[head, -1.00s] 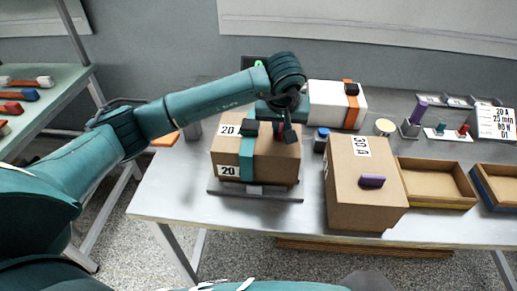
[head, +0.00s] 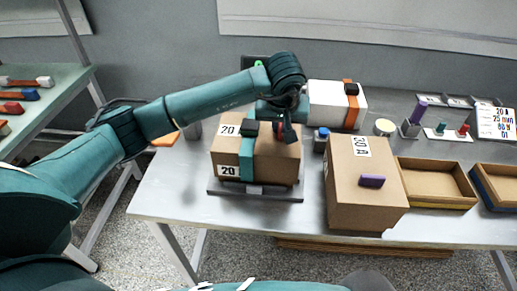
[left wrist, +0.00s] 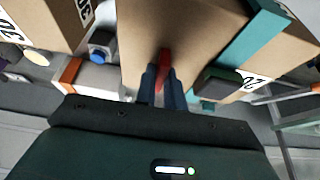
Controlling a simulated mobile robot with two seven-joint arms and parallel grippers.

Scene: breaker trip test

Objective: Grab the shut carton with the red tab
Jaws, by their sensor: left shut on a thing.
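The shut carton (head: 275,165) is brown with a teal strap and "20" labels. It sits on a grey flat stand (head: 225,189) on the table. Its red tab (left wrist: 165,57) sticks up from the top and is pinched between the fingers of my left gripper (left wrist: 163,80). In the head view my left gripper (head: 284,132) is over the carton's top and partly hides the tab. A dark block (head: 250,128) sits on the strap at the top. My right gripper is not seen.
A larger brown carton (head: 350,195) marked "30 A", with a purple tab, stands to the right. A white carton with an orange strap (head: 325,100) is behind. Open trays (head: 435,203) lie farther right. A side shelf (head: 60,90) holds several coloured pieces.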

